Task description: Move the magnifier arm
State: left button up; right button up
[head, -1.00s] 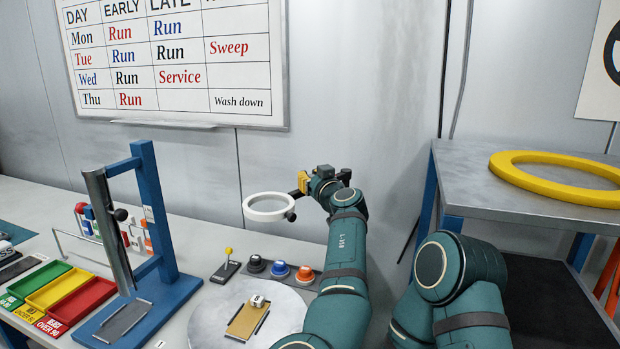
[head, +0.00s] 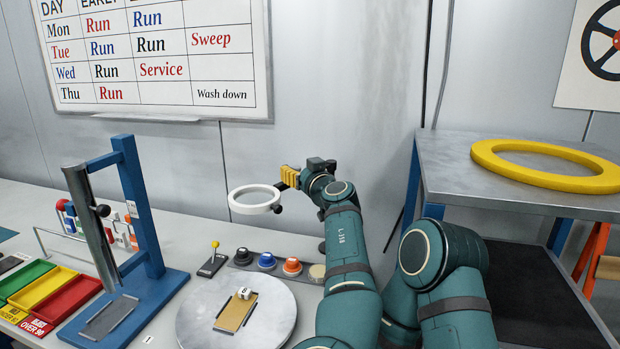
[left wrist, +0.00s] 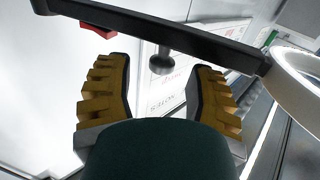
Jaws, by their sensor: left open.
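The magnifier (head: 254,199) has a white ring with a lens, and it stands above the bench behind the round grey plate. In the left wrist view its white ring (left wrist: 297,85) is at the right edge, joined to a dark arm bar (left wrist: 190,35) crossing the top. A dark round knob (left wrist: 162,65) hangs below the bar. My left gripper (head: 290,176) is open beside the ring's right side. In the wrist view its yellow-padded fingers (left wrist: 162,82) stand on either side of the knob, apart from it. My right gripper is not in view.
The round plate (head: 275,318) carries a tan block piece. A row of coloured knobs (head: 267,261) lies behind it. A blue stand (head: 140,205) and coloured trays (head: 35,292) are at left. A grey shelf (head: 445,170) with a yellow ring (head: 545,175) is at right.

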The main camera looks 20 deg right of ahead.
pick_arm(q)
jog(key=s+d, duration=0.2)
jog(key=s, duration=0.4)
jog(key=shift+f, duration=0.15)
jog(key=shift+a, duration=0.1)
jog(key=shift+w+a, duration=0.35)
jog(key=shift+w, duration=1)
jog(key=shift+w+a, duration=0.4)
jog(key=shift+w, duration=0.95)
jog(key=shift+w+a, duration=0.35)
jog(key=shift+w, duration=1)
